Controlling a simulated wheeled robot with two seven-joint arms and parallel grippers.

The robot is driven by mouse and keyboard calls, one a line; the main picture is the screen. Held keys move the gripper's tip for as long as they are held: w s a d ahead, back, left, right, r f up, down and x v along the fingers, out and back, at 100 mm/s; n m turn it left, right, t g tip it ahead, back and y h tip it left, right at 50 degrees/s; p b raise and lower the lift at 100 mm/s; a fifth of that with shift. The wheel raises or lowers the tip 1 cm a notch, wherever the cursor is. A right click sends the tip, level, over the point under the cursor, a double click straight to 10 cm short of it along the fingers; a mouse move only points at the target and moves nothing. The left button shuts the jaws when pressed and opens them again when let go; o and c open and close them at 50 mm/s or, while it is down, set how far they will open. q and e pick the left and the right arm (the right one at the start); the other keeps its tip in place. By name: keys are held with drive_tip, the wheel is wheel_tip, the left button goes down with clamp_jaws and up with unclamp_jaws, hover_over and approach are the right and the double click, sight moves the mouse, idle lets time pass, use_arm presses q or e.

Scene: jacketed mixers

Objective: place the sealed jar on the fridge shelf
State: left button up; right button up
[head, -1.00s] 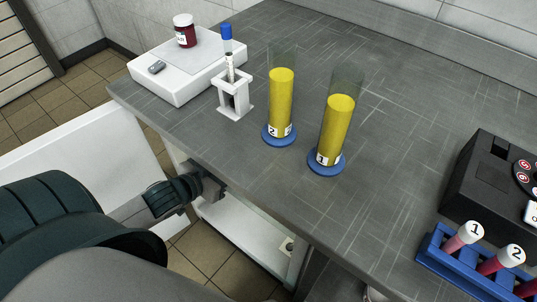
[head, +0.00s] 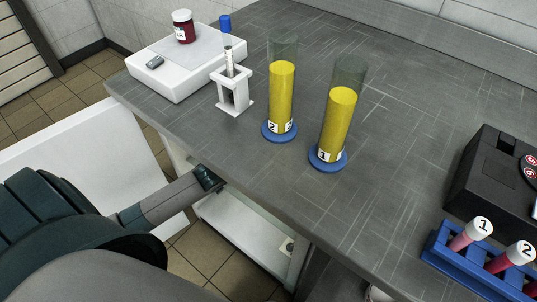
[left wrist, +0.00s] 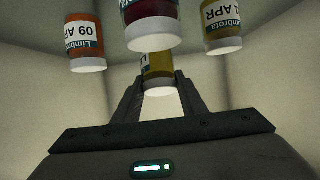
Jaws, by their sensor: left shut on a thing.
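My left arm reaches under the bench edge into the white fridge (head: 240,228); the bench hides its gripper in the head view. Whether the held jar touches the shelf cannot be told. My right gripper is out of view.
The open fridge door (head: 95,150) stands at left.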

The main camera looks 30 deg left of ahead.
use_arm(q)
drive_tip(key=shift+w+f, duration=0.3)
drive_tip(key=shift+f, duration=0.4)
